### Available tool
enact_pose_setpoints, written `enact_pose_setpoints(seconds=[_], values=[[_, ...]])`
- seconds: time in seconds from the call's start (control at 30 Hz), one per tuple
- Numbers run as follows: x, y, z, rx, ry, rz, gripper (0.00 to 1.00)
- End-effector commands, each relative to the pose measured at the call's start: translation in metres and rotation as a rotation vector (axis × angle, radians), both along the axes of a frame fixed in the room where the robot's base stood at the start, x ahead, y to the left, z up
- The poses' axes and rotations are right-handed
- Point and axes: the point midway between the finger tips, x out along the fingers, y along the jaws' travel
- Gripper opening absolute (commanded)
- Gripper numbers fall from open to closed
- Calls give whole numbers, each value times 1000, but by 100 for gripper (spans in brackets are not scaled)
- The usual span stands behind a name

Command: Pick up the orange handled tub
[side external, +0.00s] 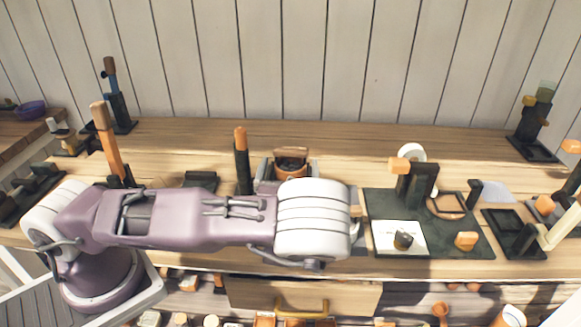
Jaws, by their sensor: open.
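An orange-brown tub (291,166) with a dark inside stands on the wooden table, just behind my white wrist. A brown upright piece, possibly its handle, rises at its back. My wrist hides its front and lower part. My gripper (290,172) is mostly hidden by the wrist; grey parts that look like its open fingers show to the left and right of the tub. I cannot tell whether they touch it. Nothing is seen held.
An orange-topped dark post (241,160) stands close left of the tub. A taller orange-topped post (106,140) is farther left. A dark mat (465,238) with black and orange blocks lies to the right. The table behind the tub is clear.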

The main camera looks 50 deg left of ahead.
Motion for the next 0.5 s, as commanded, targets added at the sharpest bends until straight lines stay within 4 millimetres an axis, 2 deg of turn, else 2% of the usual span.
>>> enact_pose_setpoints(seconds=[0.13, 0.37, 0.4, 0.5], values=[[18, 17, 1, 1, -1, 1, 97], [21, 19, 1, 1, 0, -1, 97], [21, 19, 1, 1, 0, -1, 96], [21, 19, 1, 1, 0, -1, 76]])
